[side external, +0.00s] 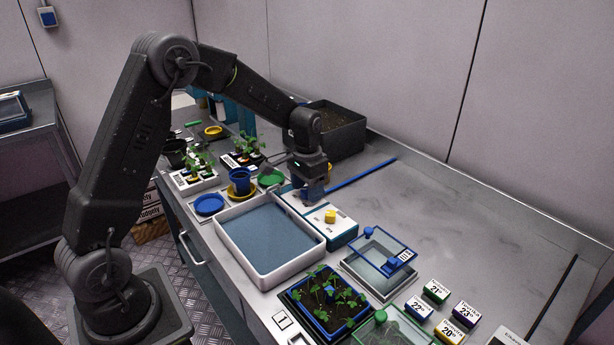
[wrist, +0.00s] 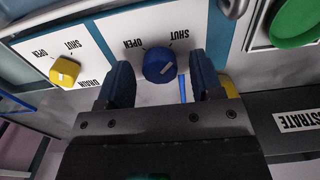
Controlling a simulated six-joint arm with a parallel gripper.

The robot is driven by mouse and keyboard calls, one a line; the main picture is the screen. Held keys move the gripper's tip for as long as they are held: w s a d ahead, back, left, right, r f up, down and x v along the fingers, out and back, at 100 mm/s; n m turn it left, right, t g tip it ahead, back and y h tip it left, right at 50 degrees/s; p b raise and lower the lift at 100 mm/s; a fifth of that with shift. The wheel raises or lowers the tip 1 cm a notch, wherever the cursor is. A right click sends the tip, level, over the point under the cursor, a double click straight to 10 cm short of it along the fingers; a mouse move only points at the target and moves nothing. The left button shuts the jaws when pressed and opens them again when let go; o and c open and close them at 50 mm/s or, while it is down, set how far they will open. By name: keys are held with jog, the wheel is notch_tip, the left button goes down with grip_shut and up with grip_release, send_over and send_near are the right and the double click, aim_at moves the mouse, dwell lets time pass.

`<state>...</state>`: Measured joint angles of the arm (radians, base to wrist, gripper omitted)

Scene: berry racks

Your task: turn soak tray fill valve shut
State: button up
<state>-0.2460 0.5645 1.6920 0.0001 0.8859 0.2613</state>
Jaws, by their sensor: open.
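The soak tray (side external: 294,271) is a white-rimmed basin with a blue-grey inside, on the bench. A valve box (side external: 338,238) stands along its far right side, with a yellow drain knob (side external: 330,215) on top. In the wrist view a blue knob (wrist: 155,62) with a white mark sits by OPEN and SHUT labels; which label the mark points to is hard to tell. My gripper (wrist: 160,80) is open, its two fingers on either side of the blue knob, with gaps showing. In the side view my gripper (side external: 313,196) hides this knob.
A clear-lidded box (side external: 372,284) and a potted plant tray (side external: 291,303) stand toward the front. Blue and green saucers, a blue pot and seedlings are left of my gripper. A dark substrate bin (side external: 346,137) stands behind it. The right-hand bench behind the boxes is mostly clear.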

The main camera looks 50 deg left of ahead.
notch_tip(320, 180, up, 14)
jog(key=shift+f, duration=0.15)
dwell(0.4)
jog(key=s+d+r+t, duration=0.1)
jog(key=s+d+r, duration=0.2)
jog(key=s, duration=0.3)
jog(key=s+d+r+t, duration=0.2)
jog(key=s+d+r, duration=0.15)
jog(key=s, duration=0.25)
jog(key=s+d+f+t, duration=0.1)
jog(key=s+d, duration=0.1)
jog(key=s, duration=0.4)
jog(key=s+d+f+t, duration=0.1)
jog(key=s+d+f, duration=0.1)
jog(key=s, duration=0.5)
jog(key=shift+s+d+t, duration=0.2)
jog(key=shift+d+t, duration=0.1)
jog(key=shift+d, duration=0.15)
